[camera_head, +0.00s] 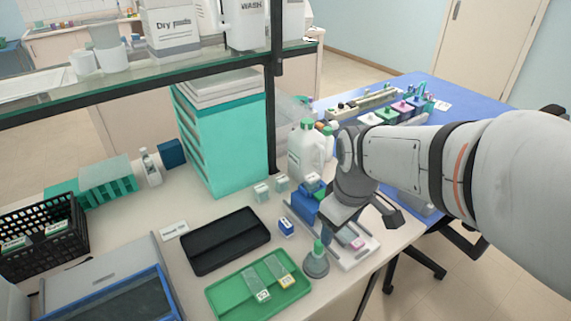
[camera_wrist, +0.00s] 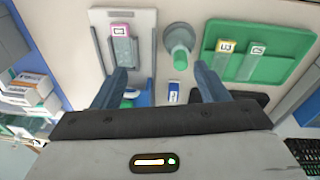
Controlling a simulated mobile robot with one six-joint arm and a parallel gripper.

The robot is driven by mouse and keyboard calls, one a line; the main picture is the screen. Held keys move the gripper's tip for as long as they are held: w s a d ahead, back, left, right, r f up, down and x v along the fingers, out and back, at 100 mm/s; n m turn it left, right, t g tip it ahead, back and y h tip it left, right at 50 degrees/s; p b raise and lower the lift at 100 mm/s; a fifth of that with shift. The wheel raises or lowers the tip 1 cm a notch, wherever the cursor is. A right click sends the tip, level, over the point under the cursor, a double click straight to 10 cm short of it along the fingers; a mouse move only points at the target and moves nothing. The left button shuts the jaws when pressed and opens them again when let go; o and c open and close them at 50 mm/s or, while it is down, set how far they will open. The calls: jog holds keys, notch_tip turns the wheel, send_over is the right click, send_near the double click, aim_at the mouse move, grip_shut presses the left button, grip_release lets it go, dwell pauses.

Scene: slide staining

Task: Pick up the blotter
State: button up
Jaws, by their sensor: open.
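No object is clearly marked as the blotter, so I cannot tell which it is. A small blue block with a white label (camera_head: 286,227) stands on the bench beside the black tray; it also shows in the wrist view (camera_wrist: 174,92), between my fingers in the picture. A grey round-based piece with a green knob (camera_head: 316,264) stands upright near the bench's front; it also shows in the wrist view (camera_wrist: 179,42). A blue device (camera_head: 304,208) is partly hidden by my gripper (camera_head: 362,217). My gripper also shows in the wrist view (camera_wrist: 161,68), open and empty above the bench.
A green tray (camera_head: 222,301) holds slides. A black tray (camera_head: 200,263) lies behind it. A pale plate (camera_head: 362,256) with a pink-labelled slide lies under my gripper. White bottles (camera_head: 303,150), a teal cabinet (camera_head: 235,140) and a shelf post (camera_head: 271,120) stand behind.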

jog(key=w+a+f+n+g+p, duration=0.1)
jog(key=w+a+f+n+p, duration=0.1)
jog(key=w+a+n, duration=0.55)
jog(key=n+p, duration=0.1)
jog(key=n, duration=0.8)
send_over(286, 222)
jog(key=shift+g, duration=0.4)
jog(key=f, duration=0.4)
jog(key=shift+s+d+f, duration=0.1)
jog(key=shift+d, duration=0.15)
jog(key=shift+a+f+p, duration=0.15)
jog(key=shift+f+p, duration=0.25)
jog(key=shift+f, duration=1.6)
jog(key=shift+a+f+p, duration=0.1)
jog(key=shift+f+p, duration=0.25)
jog(key=shift+f, duration=1.6)
jog(key=shift+c, duration=0.6)
jog(key=c, duration=0.8)
